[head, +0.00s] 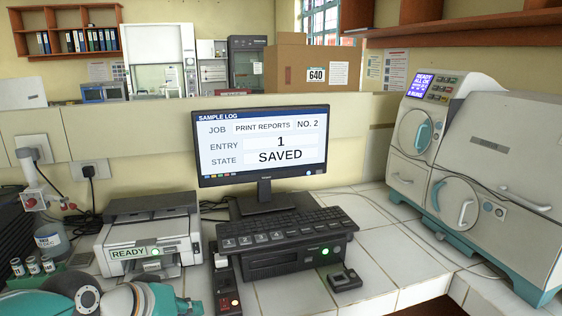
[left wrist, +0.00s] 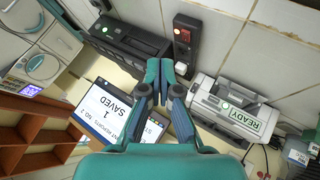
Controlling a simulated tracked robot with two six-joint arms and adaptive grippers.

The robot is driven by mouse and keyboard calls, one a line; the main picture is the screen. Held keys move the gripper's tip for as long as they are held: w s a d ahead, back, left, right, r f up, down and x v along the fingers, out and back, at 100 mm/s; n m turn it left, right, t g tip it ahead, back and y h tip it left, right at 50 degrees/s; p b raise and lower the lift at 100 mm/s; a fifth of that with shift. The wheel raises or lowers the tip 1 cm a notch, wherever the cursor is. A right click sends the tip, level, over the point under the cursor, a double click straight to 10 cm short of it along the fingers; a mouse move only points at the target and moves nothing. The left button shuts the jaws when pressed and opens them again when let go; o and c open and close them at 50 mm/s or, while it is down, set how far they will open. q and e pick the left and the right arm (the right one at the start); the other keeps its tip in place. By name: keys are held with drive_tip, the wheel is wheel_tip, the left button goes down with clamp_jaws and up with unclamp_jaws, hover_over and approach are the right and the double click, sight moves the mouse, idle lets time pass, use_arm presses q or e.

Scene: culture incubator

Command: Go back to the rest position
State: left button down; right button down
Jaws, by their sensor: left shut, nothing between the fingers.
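My left arm comes in at the bottom left of the head view, with its teal and grey gripper end (head: 186,305) low in front of the printer (head: 150,236). In the left wrist view the left gripper (left wrist: 165,68) has its two fingers together, with nothing between them. It is apart from the objects on the bench. My right gripper shows in neither view.
The monitor (head: 262,150) reads entry 1, state SAVED. A keyboard (head: 285,228) lies on a black unit (head: 290,260) with a green light. A switch strip (head: 226,285) lies beside it. The incubator (head: 470,180) stands right.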

use_arm(q)
drive_tip(key=s+f+g, duration=0.2)
drive_tip(key=f+g, duration=0.1)
drive_tip(key=f, duration=0.9)
drive_tip(key=s+f+g, duration=0.2)
drive_tip(key=f+g, duration=0.1)
drive_tip(key=f, duration=1)
drive_tip(key=s+d+f, duration=0.1)
drive_tip(key=s+f, duration=0.6)
drive_tip(key=f, duration=0.1)
drive_tip(key=s+d+f+g, duration=0.1)
drive_tip(key=s+d+f, duration=0.1)
drive_tip(key=s+f, duration=0.5)
drive_tip(key=shift+d+f+m+y+p, duration=0.25)
drive_tip(key=shift+f+m+y+p, duration=0.1)
drive_tip(key=shift+f, duration=0.5)
